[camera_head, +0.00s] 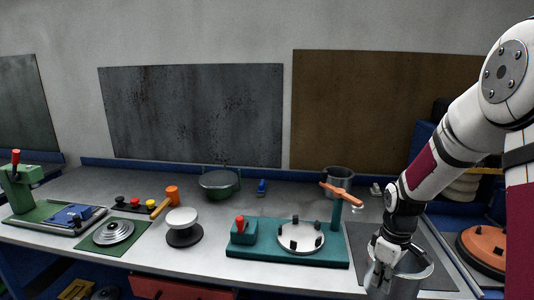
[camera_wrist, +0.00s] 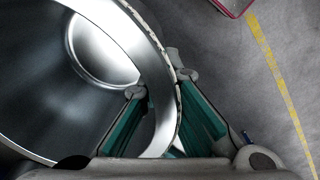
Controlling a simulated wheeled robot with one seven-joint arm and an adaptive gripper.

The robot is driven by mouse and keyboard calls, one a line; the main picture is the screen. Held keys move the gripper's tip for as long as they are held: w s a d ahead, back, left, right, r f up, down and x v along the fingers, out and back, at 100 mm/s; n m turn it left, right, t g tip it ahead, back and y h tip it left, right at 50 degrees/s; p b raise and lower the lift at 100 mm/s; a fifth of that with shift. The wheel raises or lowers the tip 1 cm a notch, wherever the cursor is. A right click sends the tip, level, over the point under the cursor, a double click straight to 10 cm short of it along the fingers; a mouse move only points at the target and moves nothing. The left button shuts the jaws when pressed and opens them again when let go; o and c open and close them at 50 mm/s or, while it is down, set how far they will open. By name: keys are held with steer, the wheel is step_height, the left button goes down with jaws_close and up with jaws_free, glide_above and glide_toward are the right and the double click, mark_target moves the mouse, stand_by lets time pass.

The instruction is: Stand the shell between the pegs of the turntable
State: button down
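The shell (camera_head: 414,272) is a round, open-topped silver metal pot body at the front right. In the wrist view the shell (camera_wrist: 35,75) fills the left side, and I look into its shiny inside. My gripper (camera_head: 384,268) is at the shell's near left rim. In the wrist view my gripper (camera_wrist: 162,88) has one teal-padded finger inside the wall and one outside, closed on the wall. The shell's underside is hidden, so I cannot tell if it touches anything below. The turntable (camera_head: 296,236) is a white disc with dark upright pegs on a teal base (camera_head: 300,257); nothing stands on it.
A teal post with an orange arm (camera_head: 341,194) rises at the turntable's back right. A dark pot (camera_head: 338,177) stands behind it. A green pot (camera_head: 220,184), a white-topped stand (camera_head: 182,222) and a lid (camera_head: 113,232) are farther left. Floor (camera_wrist: 255,95) shows beside the shell.

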steer(key=w+a+f+m, duration=0.2)
steer(key=w+a+m, duration=0.4)
steer(key=w+a, duration=0.4)
steer(key=a, duration=0.4)
steer(key=shift+w+a+f+m, duration=0.25)
steer(key=shift+w+f+m, duration=0.1)
steer(key=shift+f+m, duration=0.05)
steer(key=shift+w+f+b, duration=0.35)
steer(key=shift+w+b, duration=0.05)
steer(key=shift+w, duration=0.05)
